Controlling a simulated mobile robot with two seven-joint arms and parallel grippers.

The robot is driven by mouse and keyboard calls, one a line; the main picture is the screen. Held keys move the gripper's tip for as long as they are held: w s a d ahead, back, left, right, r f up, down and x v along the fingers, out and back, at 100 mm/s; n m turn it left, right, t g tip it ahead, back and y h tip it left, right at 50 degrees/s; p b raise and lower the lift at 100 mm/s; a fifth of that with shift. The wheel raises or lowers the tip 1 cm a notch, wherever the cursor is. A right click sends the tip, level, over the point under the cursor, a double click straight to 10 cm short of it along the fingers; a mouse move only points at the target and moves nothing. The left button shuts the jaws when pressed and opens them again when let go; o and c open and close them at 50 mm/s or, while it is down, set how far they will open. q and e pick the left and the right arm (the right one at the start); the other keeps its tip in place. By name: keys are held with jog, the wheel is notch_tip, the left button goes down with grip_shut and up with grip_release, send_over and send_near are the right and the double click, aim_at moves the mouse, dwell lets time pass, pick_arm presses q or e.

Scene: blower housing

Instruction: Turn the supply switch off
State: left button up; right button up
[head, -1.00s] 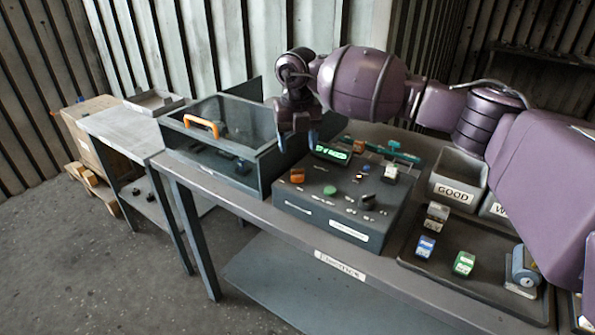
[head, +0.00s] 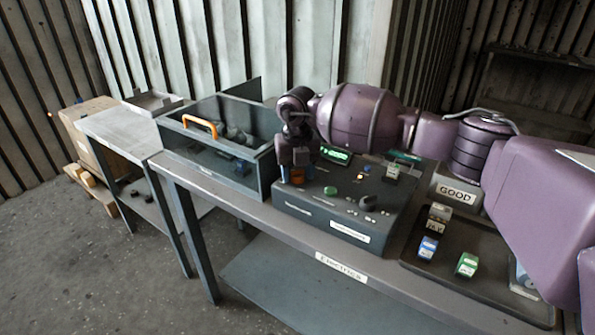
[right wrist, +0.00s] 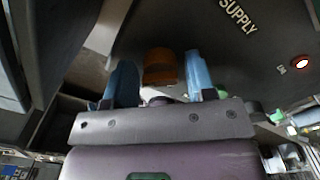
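The orange supply switch (head: 297,176) is at the left rear of the dark control box (head: 330,212), mostly hidden by my right gripper in the head view. In the right wrist view the switch (right wrist: 160,67) lies between the two blue fingertips, beside the word SUPPLY (right wrist: 238,15). A round lamp (right wrist: 301,62) marked ON glows reddish there. My right gripper (head: 296,174) is open and low over the box, with a finger on each side of the switch. Gaps show between the switch and both fingers. My left gripper is not in view.
A green button (head: 330,190), a dark knob (head: 368,203) and a green display (head: 336,156) are on the same box. A tray (head: 470,288) with small blocks and a GOOD bin (head: 455,193) are right.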

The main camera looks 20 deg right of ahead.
jog(key=c, duration=0.7)
jog(key=shift+o, duration=0.2)
jog(key=n, duration=1.1)
jog(key=shift+n, duration=0.3)
jog(key=n+b, duration=0.1)
jog(key=n, duration=0.2)
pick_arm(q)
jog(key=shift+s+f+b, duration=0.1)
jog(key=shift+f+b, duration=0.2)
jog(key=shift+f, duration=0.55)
pick_arm(e)
jog(key=shift+n, duration=1.6)
